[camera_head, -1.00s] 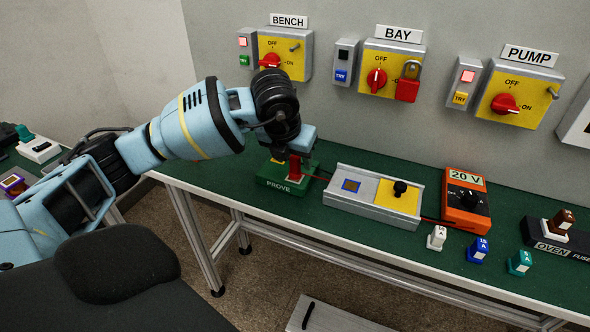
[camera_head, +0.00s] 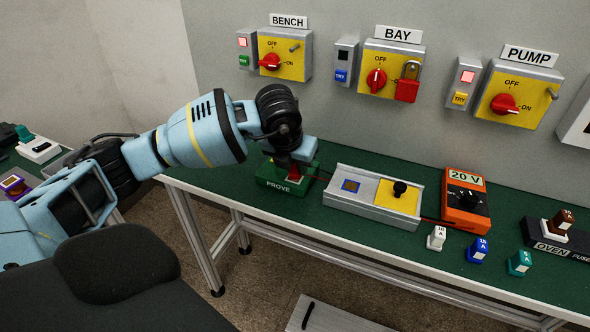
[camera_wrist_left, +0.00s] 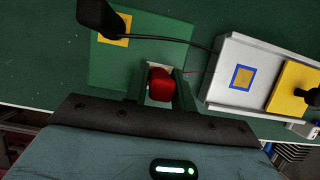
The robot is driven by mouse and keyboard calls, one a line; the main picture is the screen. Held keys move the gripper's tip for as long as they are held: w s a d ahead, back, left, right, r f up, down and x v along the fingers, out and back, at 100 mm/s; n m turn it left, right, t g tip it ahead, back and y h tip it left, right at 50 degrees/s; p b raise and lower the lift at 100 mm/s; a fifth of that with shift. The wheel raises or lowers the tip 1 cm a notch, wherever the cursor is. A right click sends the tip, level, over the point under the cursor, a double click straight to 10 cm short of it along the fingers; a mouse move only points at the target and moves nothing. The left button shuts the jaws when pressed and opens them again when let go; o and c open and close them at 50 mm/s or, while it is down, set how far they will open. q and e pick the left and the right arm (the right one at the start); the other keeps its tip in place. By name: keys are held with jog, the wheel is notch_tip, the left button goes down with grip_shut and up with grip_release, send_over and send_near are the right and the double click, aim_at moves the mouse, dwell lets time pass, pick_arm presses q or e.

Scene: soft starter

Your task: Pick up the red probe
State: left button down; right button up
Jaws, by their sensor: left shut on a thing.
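The red probe (camera_wrist_left: 161,85) stands at the green PROVE block (camera_head: 272,184), with a thin red lead running off to the right. My left gripper (camera_wrist_left: 160,88) is shut on the red probe, with a finger on each side of it in the left wrist view. In the head view, my left gripper (camera_head: 296,166) is low over the right part of the PROVE block and hides most of the probe. I cannot tell whether the probe's lower end is still seated in the block. My right gripper is not in view.
Right of the block is a grey tray (camera_head: 345,207) with a yellow plate and black knob. Further right are an orange 20 V meter (camera_head: 466,200), several fuses and the OVEN fuse holder (camera_head: 560,241). Switch boxes, one with a red padlock (camera_head: 408,83), hang on the wall behind.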

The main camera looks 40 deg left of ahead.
pick_arm(q)
jog(key=shift+r, duration=0.1)
jog(key=shift+r, duration=0.45)
jog(key=v, duration=0.2)
jog(key=shift+s+r, duration=0.1)
jog(key=shift+r, duration=0.2)
jog(key=s+d+r+b, duration=0.1)
jog(key=s+b, duration=0.1)
jog(key=s, duration=1.3)
jog(key=shift+d+r, duration=0.2)
jog(key=shift+r, duration=0.05)
